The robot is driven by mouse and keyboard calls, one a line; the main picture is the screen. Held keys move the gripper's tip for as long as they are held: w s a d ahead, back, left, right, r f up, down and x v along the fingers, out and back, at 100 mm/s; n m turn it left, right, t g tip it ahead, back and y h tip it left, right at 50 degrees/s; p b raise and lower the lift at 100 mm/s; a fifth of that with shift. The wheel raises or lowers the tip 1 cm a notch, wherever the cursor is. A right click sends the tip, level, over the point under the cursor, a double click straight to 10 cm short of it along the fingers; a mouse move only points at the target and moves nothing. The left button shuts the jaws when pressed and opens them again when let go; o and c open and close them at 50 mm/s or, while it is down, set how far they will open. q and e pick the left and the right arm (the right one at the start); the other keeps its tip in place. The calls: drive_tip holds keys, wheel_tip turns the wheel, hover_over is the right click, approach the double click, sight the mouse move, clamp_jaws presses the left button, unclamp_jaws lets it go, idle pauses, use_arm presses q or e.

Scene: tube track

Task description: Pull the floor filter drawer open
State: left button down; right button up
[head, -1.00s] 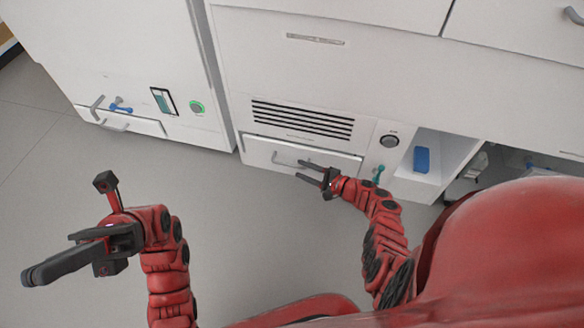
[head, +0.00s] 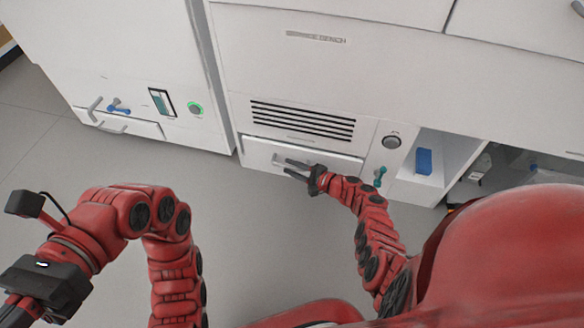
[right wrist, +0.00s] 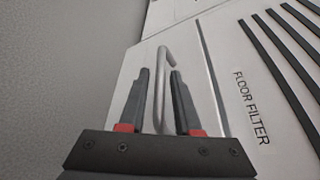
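The floor filter drawer (head: 258,152) is a low white front below a slatted vent. It looks closed. Its grey bar handle (head: 278,159) is partly hidden by my right gripper (head: 287,167). In the right wrist view the handle (right wrist: 160,85) stands between the two open fingers of the right gripper (right wrist: 161,74), with a gap to the right finger; contact with the left finger is unclear. The drawer front (right wrist: 205,95) lies behind it, beside the printed words FLOOR FILTER (right wrist: 251,107). My left gripper (head: 40,287) is at the lower left edge, its fingers cut off.
A vent (head: 303,121) is above the drawer. A round knob (head: 392,142) and a teal valve (head: 380,176) are to its right, beside an open niche with a blue block (head: 424,161). Another handled drawer (head: 145,128) is at left. The grey floor (head: 215,215) in front is clear.

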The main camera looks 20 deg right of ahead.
clamp_jaws()
idle(1.2)
